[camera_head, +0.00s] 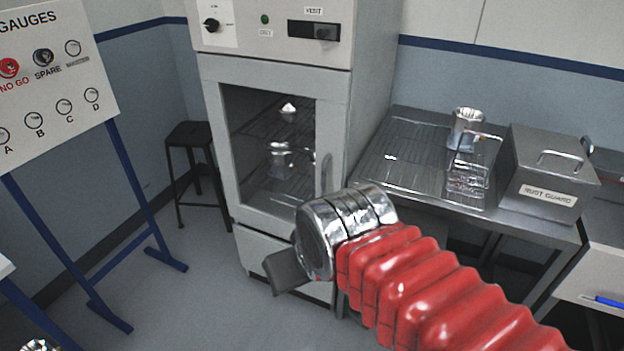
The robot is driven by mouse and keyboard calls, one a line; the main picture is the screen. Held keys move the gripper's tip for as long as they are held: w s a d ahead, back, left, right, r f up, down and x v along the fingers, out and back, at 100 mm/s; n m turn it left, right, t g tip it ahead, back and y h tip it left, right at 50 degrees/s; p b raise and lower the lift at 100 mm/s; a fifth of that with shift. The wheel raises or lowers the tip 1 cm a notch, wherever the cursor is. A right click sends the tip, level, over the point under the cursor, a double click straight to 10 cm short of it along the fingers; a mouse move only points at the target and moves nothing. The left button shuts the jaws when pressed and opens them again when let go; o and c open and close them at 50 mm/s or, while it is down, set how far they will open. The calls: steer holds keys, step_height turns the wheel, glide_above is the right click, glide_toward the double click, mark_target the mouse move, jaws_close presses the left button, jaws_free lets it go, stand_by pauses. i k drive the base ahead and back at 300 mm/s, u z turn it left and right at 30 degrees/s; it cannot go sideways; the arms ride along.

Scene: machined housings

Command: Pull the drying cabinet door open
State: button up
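The grey drying cabinet (371,62) stands at the centre back. Its door (227,150) has a window and looks shut, flush with the front. Through the window, metal housings (280,157) show on wire shelves. The upright door handle (327,172) is on the door's right side, its lower end hidden behind my silver wrist. My gripper (287,272) shows only as a dark grey piece at the wrist's lower left, below the handle in the picture. Its fingers are mostly hidden, so I cannot tell whether it is open or touching anything.
A black stool (190,135) stands left of the cabinet. A gauge board (55,75) on a blue stand is further left. On the right, a steel bench (375,180) holds a housing (467,130), a wire basket and a RUST GUARD tank (548,175). Floor (205,290) before the cabinet's left is clear.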

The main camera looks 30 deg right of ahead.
mark_target(330, 87)
steer(key=z, duration=0.05)
steer(key=i, duration=1)
steer(key=u, duration=0.1)
